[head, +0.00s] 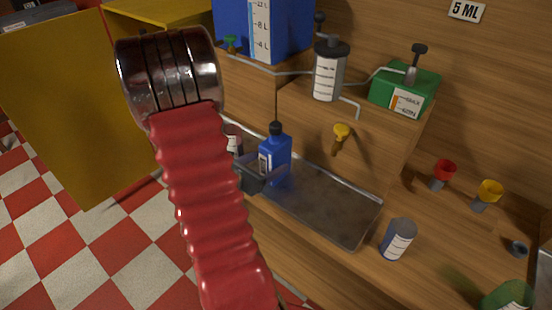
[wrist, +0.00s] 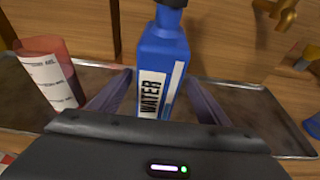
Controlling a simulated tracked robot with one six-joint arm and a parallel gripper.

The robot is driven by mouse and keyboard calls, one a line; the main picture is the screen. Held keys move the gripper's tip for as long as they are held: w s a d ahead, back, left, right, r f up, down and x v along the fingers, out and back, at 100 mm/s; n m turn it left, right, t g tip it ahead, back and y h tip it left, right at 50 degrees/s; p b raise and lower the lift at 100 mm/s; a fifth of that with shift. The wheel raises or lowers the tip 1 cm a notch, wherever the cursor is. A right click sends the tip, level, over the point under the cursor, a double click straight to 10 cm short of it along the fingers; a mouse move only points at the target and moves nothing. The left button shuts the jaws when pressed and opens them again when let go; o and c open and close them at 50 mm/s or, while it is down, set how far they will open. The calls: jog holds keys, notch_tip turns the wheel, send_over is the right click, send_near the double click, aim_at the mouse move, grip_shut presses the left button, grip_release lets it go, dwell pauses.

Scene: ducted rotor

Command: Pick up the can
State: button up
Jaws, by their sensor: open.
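A blue can (head: 274,158) labelled "WATER" with a black cap stands upright on the metal tray (head: 335,212). In the wrist view the blue can (wrist: 162,62) is at the middle, its lower front partly hidden by my gripper's body. My gripper (head: 264,174) is open at the can, and in the wrist view my gripper (wrist: 158,88) has one finger on each side of it. Small gaps show between the fingers and the can. Most of my arm hides the left part of the scene in the head view.
A red cup-like container (wrist: 52,75) with a white label stands left of the can. A yellow tap (head: 341,133) sticks out right of it. A grey-blue labelled cylinder (head: 397,240) stands on the wooden counter beyond the tray's right end. The tray's right half is clear.

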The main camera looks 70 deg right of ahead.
jog(key=shift+x, duration=2.15)
jog(key=shift+w+r, duration=0.1)
jog(key=shift+c, duration=0.4)
jog(key=c, duration=1.5)
